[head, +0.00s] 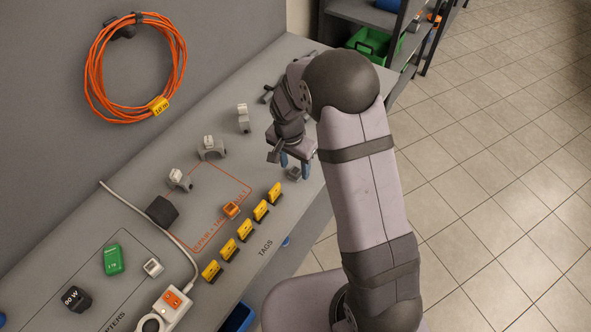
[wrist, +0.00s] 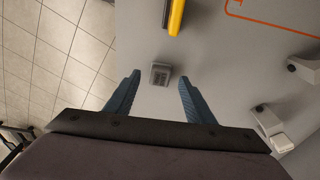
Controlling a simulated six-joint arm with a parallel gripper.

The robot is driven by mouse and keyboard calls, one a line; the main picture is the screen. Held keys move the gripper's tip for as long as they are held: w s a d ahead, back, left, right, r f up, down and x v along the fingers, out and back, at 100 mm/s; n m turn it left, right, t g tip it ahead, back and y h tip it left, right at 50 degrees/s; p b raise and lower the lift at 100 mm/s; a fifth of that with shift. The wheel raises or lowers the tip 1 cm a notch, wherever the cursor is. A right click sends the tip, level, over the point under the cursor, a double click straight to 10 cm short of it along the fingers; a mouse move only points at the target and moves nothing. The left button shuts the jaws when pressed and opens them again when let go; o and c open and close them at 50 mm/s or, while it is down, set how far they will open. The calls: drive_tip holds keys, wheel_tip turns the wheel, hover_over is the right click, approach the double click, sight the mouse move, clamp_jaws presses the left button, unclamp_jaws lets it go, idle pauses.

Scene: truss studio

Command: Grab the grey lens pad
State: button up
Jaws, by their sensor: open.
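The grey lens pad seems to be the small grey square piece (wrist: 160,74) lying on the bench in the wrist view. In the head view it shows as a small grey block (head: 293,174) near the bench's front edge, just below my gripper (head: 294,161).
Yellow tags (head: 245,230) stand in a row along the bench's front edge; one yellow tag (wrist: 176,16) is close to the piece. Grey clamps (head: 212,150) stand toward the wall. An orange outlined area (head: 215,190) holds a small orange item (head: 231,209). The floor (wrist: 45,50) lies past the bench edge.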

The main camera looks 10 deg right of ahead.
sight(295, 172)
drive_tip(key=shift+w+d+f, duration=0.1)
drive_tip(key=shift+f, duration=0.8)
drive_tip(key=shift+c, duration=0.3)
drive_tip(key=c, duration=1)
drive_tip(key=shift+c, duration=0.2)
wheel_tip(295, 172, up, 10)
drive_tip(key=b, duration=0.2)
drive_tip(key=shift+b, duration=0.35)
